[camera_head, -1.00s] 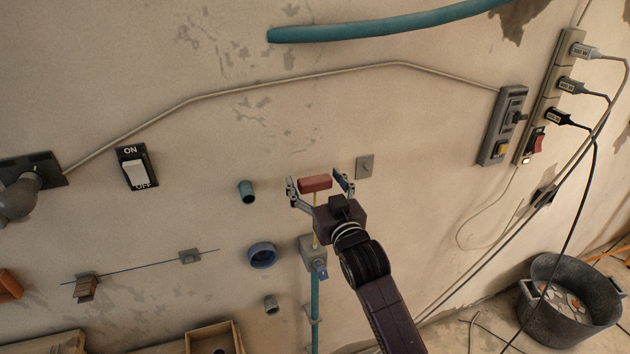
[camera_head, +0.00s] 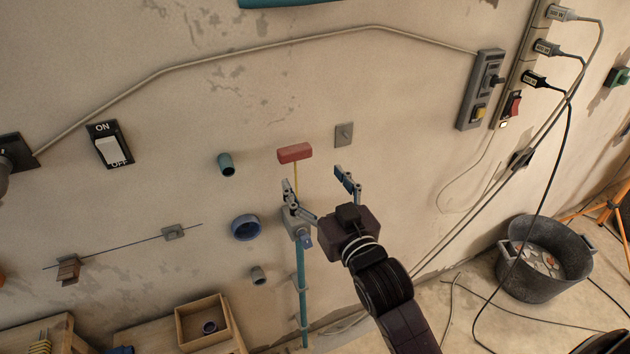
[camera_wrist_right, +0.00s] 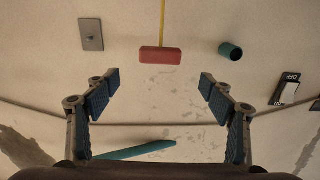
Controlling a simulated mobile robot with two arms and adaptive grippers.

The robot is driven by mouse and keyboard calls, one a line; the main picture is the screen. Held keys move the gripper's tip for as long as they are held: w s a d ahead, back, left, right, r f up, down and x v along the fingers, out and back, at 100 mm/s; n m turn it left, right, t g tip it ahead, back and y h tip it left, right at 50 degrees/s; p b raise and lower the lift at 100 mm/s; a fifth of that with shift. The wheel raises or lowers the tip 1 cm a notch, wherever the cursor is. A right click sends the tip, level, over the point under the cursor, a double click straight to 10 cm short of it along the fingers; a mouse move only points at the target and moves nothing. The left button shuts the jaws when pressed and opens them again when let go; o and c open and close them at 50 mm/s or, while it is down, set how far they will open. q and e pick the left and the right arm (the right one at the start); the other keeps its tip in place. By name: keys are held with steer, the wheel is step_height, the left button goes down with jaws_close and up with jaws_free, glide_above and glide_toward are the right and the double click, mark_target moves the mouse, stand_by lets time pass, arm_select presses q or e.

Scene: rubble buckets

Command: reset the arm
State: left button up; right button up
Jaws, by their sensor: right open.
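My right gripper (camera_head: 318,184) is open and empty in front of the wall, in the lower middle of the head view. Its two fingers with blue pads also show in the right wrist view (camera_wrist_right: 160,85), well apart with nothing between them. A red lever handle (camera_head: 294,153) on a yellow rod is on the wall just above and left of the gripper. It shows in the right wrist view (camera_wrist_right: 160,56) beyond the fingertips, apart from them. My left gripper is not in view.
A valve body on a teal pipe (camera_head: 302,285) is below the handle. An ON/OFF switch (camera_head: 108,146), a blue ring (camera_head: 246,227) and a switch box (camera_head: 482,90) are on the wall. A metal bucket (camera_head: 540,275) with rubble stands on the floor at right, near hanging cables.

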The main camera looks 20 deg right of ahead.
steer(key=shift+f, duration=0.1)
stand_by(0.3)
